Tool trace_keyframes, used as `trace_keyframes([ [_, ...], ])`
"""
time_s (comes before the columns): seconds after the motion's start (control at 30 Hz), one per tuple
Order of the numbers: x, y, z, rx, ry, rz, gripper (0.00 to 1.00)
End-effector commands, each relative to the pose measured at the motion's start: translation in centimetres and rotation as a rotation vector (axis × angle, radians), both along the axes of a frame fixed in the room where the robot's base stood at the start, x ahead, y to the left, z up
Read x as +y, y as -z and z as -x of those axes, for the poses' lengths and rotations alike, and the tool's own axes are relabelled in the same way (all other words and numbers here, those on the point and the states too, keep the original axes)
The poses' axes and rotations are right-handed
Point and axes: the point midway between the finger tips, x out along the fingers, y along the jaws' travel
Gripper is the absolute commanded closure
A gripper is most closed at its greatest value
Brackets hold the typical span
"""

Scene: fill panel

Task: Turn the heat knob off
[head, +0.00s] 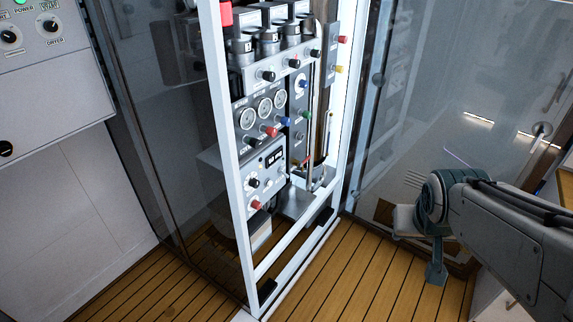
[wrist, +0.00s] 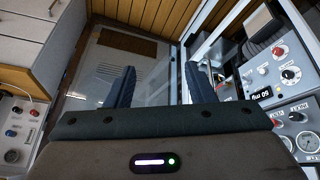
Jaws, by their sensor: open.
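No label reading "heat" can be made out, so I cannot tell which knob is the heat knob. In the head view, a white panel (head: 45,50) at top left has black knobs, one labelled DRYER (head: 56,26). A grey control unit (head: 258,183) low in the rack has a display, black knobs and a red knob (head: 257,205). That unit also shows at the right of the wrist view (wrist: 273,72). My gripper (wrist: 161,86) is open and empty, with its fingers apart and pointing at the glass and floor. It touches no knob.
A white rack frame (head: 232,150) holds gauges (head: 265,109) and several coloured knobs. Glass panels (head: 465,100) stand at both sides of it. Wooden slat floor (head: 350,270) is clear in front. At the left of the wrist view is another panel (wrist: 20,120) with small knobs.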

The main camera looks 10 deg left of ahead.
Motion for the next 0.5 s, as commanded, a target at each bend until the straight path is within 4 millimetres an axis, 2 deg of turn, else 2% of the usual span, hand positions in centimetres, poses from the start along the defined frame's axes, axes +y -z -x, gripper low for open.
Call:
trace_keyframes([
  [0.03,0.0,2.0,-2.7,-0.054,-0.016,0.017,0.51],
  [0.17,1.1,4.1,-10.0,-0.238,-0.085,0.032,0.51],
  [0.27,3.3,5.9,-14.9,-0.368,-0.17,0.007,0.51],
  [0.3,4.5,6.6,-16.7,-0.42,-0.209,-0.011,0.51],
  [0.4,8.2,8.8,-20.4,-0.529,-0.319,-0.085,0.51],
  [0.5,12.3,11.3,-23.1,-0.625,-0.436,-0.194,0.51],
])
